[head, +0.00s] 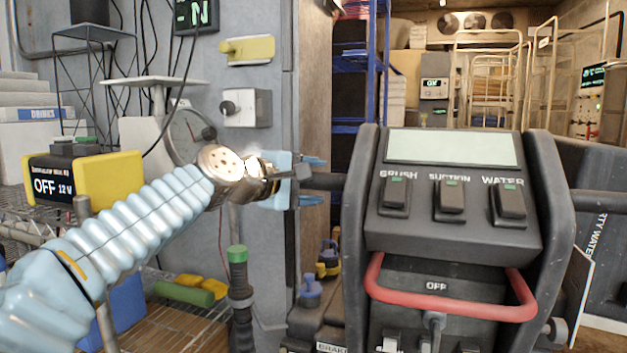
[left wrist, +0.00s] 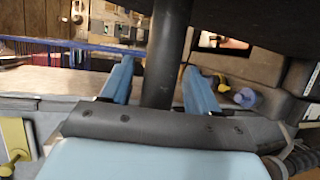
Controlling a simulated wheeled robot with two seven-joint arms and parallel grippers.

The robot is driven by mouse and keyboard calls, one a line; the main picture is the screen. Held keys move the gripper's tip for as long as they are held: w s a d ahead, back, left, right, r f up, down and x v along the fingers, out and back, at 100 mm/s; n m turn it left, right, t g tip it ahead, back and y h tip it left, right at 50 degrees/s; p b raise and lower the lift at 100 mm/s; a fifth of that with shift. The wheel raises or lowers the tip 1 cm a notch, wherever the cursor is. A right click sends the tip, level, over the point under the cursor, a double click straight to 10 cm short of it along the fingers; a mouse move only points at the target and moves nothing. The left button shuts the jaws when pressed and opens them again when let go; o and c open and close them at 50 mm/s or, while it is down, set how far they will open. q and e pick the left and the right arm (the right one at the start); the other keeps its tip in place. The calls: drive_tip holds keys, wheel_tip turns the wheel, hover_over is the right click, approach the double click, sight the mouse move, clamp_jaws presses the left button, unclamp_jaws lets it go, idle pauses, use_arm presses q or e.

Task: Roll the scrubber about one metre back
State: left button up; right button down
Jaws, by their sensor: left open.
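The scrubber (head: 450,225) stands upright on the right of the head view. Its dark console has a blank screen and switches marked BRUSH, SUCTION and WATER. In the left wrist view the bar (left wrist: 163,55) passes between the open fingers (left wrist: 160,85), with gaps on both sides. My right gripper is not in view.
A wire shelf (head: 180,325) with a yellow OFF box (head: 85,180) stands at left. A grey cabinet wall (head: 240,150) is behind my left arm. Blue racking (head: 370,60) and wire trolleys (head: 490,60) stand in the room behind. A dirty-water tank (head: 595,200) is at right.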

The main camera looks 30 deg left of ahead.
use_arm(q)
drive_tip(key=shift+w, duration=0.3)
clamp_jaws()
drive_tip(key=shift+s+d+f, duration=0.1)
drive_tip(key=shift+f, duration=0.05)
